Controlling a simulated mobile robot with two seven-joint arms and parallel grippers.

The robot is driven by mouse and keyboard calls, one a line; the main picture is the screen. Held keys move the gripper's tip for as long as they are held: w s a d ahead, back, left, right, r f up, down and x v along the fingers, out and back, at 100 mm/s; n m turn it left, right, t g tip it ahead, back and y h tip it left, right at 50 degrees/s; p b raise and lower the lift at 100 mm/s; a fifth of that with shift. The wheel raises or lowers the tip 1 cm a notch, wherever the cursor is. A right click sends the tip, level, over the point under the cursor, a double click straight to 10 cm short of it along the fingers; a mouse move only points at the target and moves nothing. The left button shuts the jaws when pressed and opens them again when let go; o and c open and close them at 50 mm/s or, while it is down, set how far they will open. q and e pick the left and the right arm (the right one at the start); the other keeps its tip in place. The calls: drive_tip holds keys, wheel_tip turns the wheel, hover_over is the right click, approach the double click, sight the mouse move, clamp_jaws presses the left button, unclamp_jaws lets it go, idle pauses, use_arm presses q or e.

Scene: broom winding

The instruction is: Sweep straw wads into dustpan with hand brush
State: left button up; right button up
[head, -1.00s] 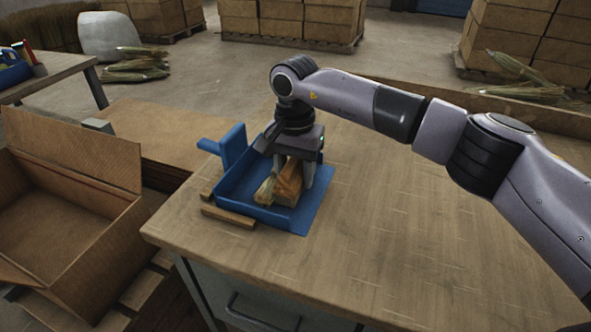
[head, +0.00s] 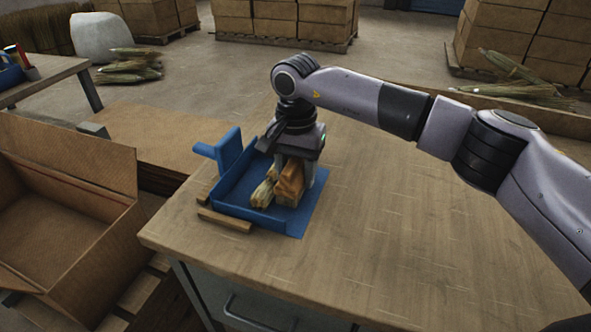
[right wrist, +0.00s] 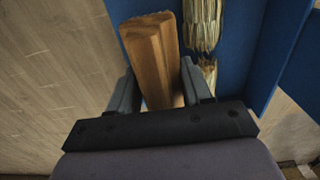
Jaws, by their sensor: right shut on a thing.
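The blue dustpan (head: 232,190) lies on the workbench near its left corner, with its handle toward the upper left. My right gripper (head: 294,168) is over the dustpan, shut on the wooden block of the hand brush (head: 291,182). The brush block also shows between the fingers in the right wrist view (right wrist: 150,55); its bristles are hidden. A straw wad (head: 263,192) lies in the dustpan, left of the brush. In the right wrist view two straw wads (right wrist: 202,25) lie on the blue pan beside the block. My left gripper is not in view.
A wooden strip (head: 224,220) lies along the dustpan's near left side. An open cardboard box (head: 60,230) stands left of the workbench (head: 400,240), whose right part is bare. Straw bundles (head: 130,66) and stacked boxes are on the floor behind.

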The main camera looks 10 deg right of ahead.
drive_tip(key=shift+r+p, duration=1.8)
drive_tip(key=shift+r, duration=1.25)
